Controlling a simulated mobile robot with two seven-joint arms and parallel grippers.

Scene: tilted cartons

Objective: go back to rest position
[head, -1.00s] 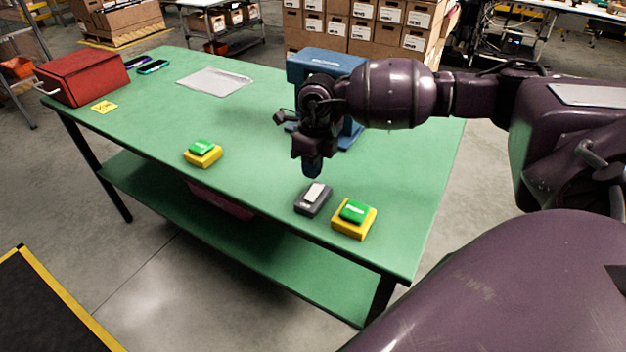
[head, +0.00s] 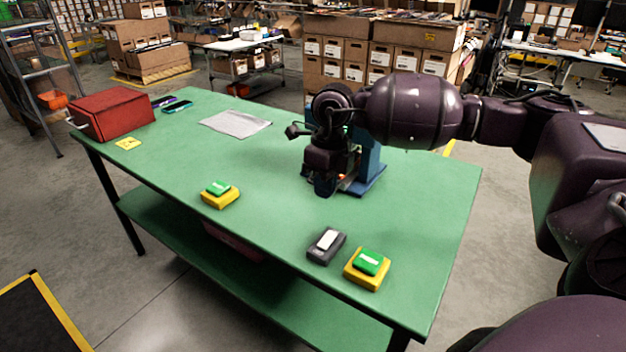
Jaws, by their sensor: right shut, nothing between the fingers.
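My right gripper (head: 324,188) is shut and empty. It points down above the green table (head: 262,165), in front of a blue device (head: 370,165) that my right arm partly hides. My right arm (head: 415,112) reaches in from the right side. My left gripper is not in the head view.
Yellow boxes with green buttons stand at the front edge (head: 367,268) and further left (head: 220,195). A dark box with a white button (head: 326,246) sits between them. A red toolbox (head: 113,113), two phones (head: 176,106) and a grey sheet (head: 236,123) lie farther back.

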